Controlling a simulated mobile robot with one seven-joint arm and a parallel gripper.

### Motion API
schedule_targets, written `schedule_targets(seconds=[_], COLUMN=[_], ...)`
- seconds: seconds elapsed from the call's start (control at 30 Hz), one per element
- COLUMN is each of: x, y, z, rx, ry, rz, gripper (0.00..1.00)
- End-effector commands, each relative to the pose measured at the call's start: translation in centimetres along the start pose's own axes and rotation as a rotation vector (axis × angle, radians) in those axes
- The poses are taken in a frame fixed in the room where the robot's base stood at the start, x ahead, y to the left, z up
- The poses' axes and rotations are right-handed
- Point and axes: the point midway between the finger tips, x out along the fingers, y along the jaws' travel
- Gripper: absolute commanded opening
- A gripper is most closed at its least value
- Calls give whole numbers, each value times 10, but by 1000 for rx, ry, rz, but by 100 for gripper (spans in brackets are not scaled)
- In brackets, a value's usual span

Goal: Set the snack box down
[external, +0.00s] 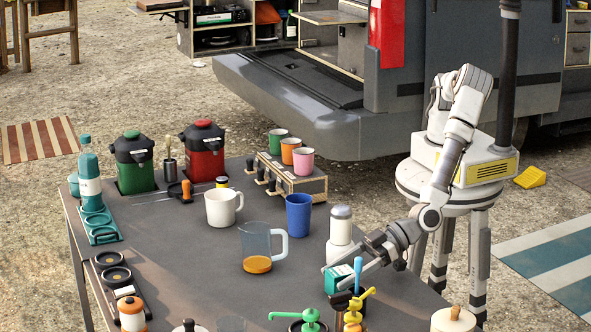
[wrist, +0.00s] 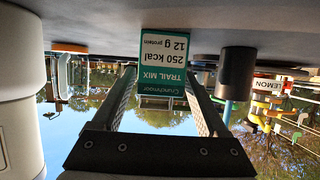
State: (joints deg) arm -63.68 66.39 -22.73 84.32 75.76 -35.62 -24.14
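The snack box (external: 336,280) is a small teal carton near the right side of the grey table. In the wrist view, which is upside down, the box (wrist: 163,80) shows its white "TRAIL MIX" label and stands upright relative to the table. My gripper (external: 343,270) reaches in low from the right. In the wrist view its two fingers (wrist: 161,72) lie against both sides of the box, with the box between them. The base of the box is at or very close to the tabletop; I cannot tell whether it touches.
A white bottle (external: 340,232) stands just behind the box. A clear mug (external: 256,246) and a blue cup (external: 298,215) stand farther back.

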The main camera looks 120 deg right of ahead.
Motion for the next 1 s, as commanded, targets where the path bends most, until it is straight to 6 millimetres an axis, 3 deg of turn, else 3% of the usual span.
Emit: schedule_targets(seconds=[0.47, 1.0], x=[-8, -109], y=[-1, -1], z=[-4, -3], rx=[1, 1], ry=[0, -2], rz=[-1, -1], gripper=[84, 84])
